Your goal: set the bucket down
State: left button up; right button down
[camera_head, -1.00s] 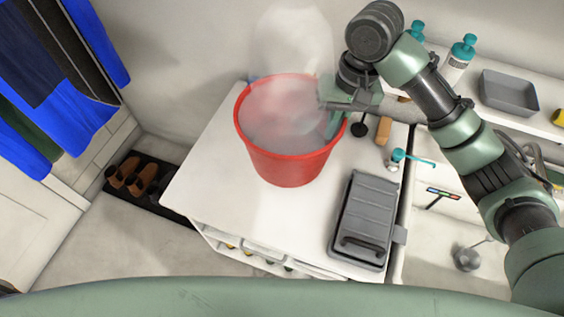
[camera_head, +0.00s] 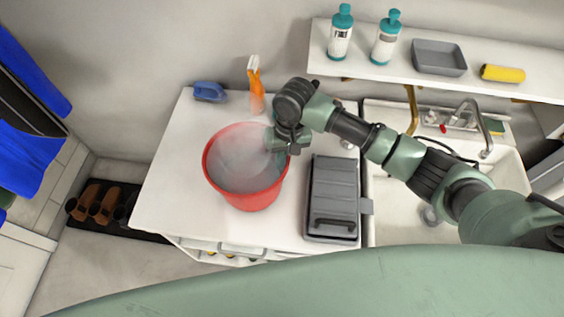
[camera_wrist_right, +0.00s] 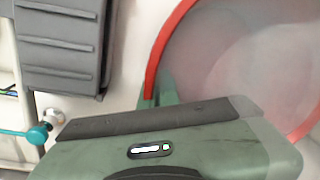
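The red bucket (camera_head: 245,190) is upright over the white cabinet top (camera_head: 165,205), filled with cloudy, pale contents. I see no clear gap under it, but cannot tell for certain that its base touches. My right gripper (camera_head: 277,143) is at the bucket's right rim, shut on it. In the right wrist view, the gripper's green finger (camera_wrist_right: 160,92) meets the red rim (camera_wrist_right: 170,40); the bucket's far side is cut off. My left gripper is out of view.
A grey case (camera_head: 333,195) lies close to the bucket's right. An orange spray bottle (camera_head: 256,88) and a blue brush (camera_head: 210,92) stand behind. A sink (camera_head: 400,215) is at right, below a shelf (camera_head: 385,75) with bottles. The cabinet top left of the bucket is clear.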

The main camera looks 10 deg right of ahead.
notch_tip(320, 180, down, 2)
jog(key=shift+f, duration=0.1)
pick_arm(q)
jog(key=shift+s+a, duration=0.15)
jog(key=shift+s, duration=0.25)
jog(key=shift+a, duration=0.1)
pick_arm(e)
jog(key=shift+f, duration=0.1)
jog(key=c, duration=1.7)
grip_release()
jog(key=shift+f, duration=0.1)
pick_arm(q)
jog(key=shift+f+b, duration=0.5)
pick_arm(e)
jog(key=r, duration=0.4)
jog(key=d+r, duration=0.1)
jog(key=r, duration=0.7)
jog(key=shift+d+r, duration=0.15)
